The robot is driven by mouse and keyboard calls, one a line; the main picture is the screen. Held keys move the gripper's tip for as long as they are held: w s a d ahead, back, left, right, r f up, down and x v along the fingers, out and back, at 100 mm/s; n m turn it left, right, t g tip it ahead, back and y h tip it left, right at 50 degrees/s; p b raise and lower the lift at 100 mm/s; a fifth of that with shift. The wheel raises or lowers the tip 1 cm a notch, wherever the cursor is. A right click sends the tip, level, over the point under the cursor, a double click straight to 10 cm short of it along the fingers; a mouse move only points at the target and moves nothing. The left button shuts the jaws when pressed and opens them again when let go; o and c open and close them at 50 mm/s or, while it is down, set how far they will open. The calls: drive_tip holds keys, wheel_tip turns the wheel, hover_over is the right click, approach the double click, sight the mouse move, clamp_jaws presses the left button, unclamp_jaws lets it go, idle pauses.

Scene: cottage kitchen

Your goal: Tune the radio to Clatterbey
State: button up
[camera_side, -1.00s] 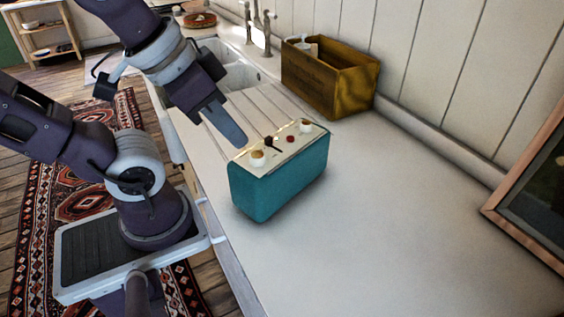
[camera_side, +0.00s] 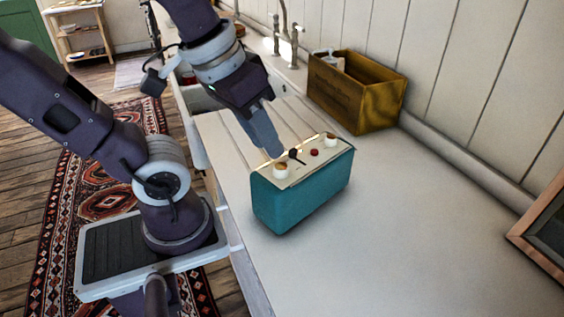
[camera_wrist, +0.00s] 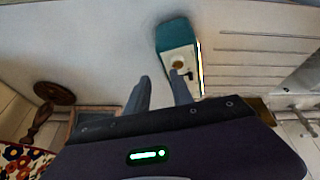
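The radio (camera_side: 303,192) is a teal box standing on the counter, with a cream top panel. In the side view the panel has a near white knob with a brownish top (camera_side: 281,171), a black lever (camera_side: 296,157), a red button (camera_side: 314,153) and a far knob (camera_side: 330,140). A bright strip (camera_wrist: 201,70) runs along one edge of the radio in the wrist view. No station name is readable. My gripper (camera_wrist: 160,78) is open and empty, its fingers apart. In the side view its fingertips (camera_side: 277,153) are just behind the near knob; contact cannot be told.
A wooden crate (camera_side: 357,101) stands against the panelled wall behind the radio. A sink and tap (camera_side: 285,40) lie farther back. A framed picture (camera_side: 540,229) leans at the right. The counter (camera_side: 410,240) right of the radio is clear.

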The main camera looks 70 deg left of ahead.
sight(281, 166)
drive_tip(key=o, duration=0.4)
drive_tip(key=w+a+n+g, duration=0.1)
drive_tip(key=n, duration=0.2)
drive_tip(key=w+a+f+n+g, duration=0.1)
drive_tip(key=w+n+g, duration=0.1)
drive_tip(key=n, duration=0.2)
drive_tip(key=w+a+n+g, duration=0.1)
drive_tip(key=n, duration=0.2)
drive_tip(key=shift+w+a+f+n+g, duration=0.2)
drive_tip(key=shift+w+n+g, duration=0.1)
drive_tip(key=shift+w+n, duration=0.1)
drive_tip(key=shift+c, duration=0.2)
drive_tip(key=shift+w+a+f+n+g, duration=0.2)
drive_tip(key=shift+w+n+g, duration=0.1)
drive_tip(key=shift+n, duration=0.3)
drive_tip(key=f, duration=0.7)
drive_tip(key=shift+s+a, duration=0.1)
drive_tip(key=shift+s, duration=0.15)
clamp_jaws()
